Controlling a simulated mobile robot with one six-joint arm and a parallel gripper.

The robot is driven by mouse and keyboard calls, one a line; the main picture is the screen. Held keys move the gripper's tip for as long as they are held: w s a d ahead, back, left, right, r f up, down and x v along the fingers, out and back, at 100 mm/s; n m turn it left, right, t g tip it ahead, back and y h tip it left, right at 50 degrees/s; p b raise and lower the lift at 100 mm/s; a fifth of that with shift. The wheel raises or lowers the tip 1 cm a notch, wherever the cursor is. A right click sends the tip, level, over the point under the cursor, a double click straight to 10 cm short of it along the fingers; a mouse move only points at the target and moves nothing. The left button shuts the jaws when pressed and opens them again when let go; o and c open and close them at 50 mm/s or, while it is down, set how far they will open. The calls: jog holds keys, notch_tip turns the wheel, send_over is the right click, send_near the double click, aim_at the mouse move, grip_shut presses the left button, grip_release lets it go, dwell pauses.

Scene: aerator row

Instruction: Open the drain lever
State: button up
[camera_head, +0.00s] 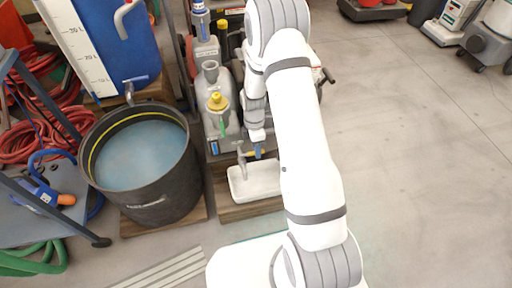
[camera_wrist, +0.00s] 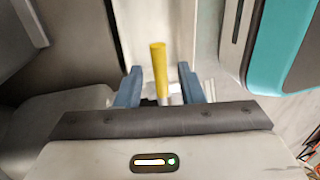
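In the wrist view, a yellow rod-like handle (camera_wrist: 159,62), which looks like the drain lever, stands between the two blue fingers of my gripper (camera_wrist: 159,70). The fingers are apart, with a gap visible on each side of the handle. In the head view, my gripper (camera_head: 257,150) reaches down beside the grey machine (camera_head: 222,128), above a white tray (camera_head: 266,184). A grey drain spout (camera_head: 242,165) hangs over that tray. The yellow handle cannot be made out in the head view, where my arm and gripper cover that area.
A black bucket (camera_head: 182,190) of bluish liquid stands left of the tray, under a blue tank (camera_head: 122,50). A teal-edged panel (camera_wrist: 268,45) is near in the wrist view.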

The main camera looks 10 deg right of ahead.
grip_shut()
dwell(0.3)
